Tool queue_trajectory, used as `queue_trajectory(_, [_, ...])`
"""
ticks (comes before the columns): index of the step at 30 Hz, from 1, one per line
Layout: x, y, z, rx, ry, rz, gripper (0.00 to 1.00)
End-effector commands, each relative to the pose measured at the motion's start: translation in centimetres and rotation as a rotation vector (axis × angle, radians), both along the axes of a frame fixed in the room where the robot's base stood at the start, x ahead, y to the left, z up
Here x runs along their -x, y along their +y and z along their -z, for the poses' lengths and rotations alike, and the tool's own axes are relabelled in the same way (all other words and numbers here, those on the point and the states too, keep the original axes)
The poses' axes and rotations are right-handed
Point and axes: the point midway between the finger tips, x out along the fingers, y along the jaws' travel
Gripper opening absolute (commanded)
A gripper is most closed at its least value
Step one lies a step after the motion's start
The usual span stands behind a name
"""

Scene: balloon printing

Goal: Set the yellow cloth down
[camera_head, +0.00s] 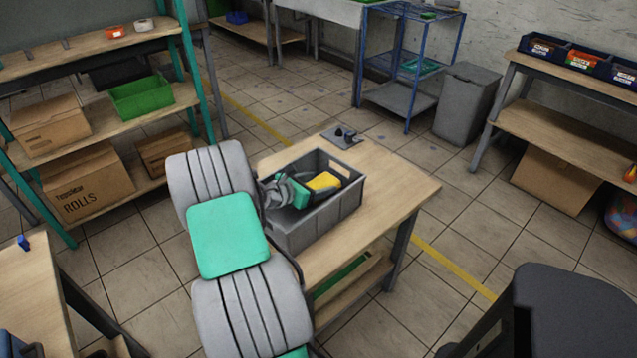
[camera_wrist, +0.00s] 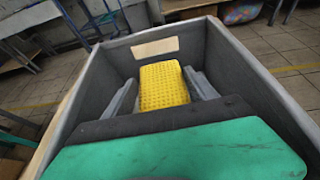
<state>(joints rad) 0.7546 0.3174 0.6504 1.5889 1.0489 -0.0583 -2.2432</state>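The yellow cloth (camera_head: 323,182) is inside the grey crate (camera_head: 311,229) on the wooden table. In the wrist view the yellow cloth (camera_wrist: 163,86) is a textured yellow block lying between the two grey fingers of my gripper (camera_wrist: 162,84). The fingers sit close against its left and right sides, and the gripper looks shut on it. My gripper (camera_head: 304,184) reaches down inside the crate walls. The underside of the cloth is hidden, so I cannot tell whether it touches the crate floor.
The wooden table (camera_head: 395,193) has bare top to the right of the crate. A small grey device (camera_head: 342,137) stands behind the crate. Shelves with cardboard boxes (camera_head: 88,187) and a green bin (camera_head: 141,97) are at left. A dark stool (camera_head: 566,310) is at front right.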

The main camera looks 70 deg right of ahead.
Motion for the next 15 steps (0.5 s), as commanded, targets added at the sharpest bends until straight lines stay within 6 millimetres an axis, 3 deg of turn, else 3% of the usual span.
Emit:
queue_trajectory(6, [0.0,0.0,-0.02,0.0,0.0,0.0,0.85])
queue_trajectory(15, [-0.01,-0.02,-0.47,0.002,-0.001,0.001,0.85])
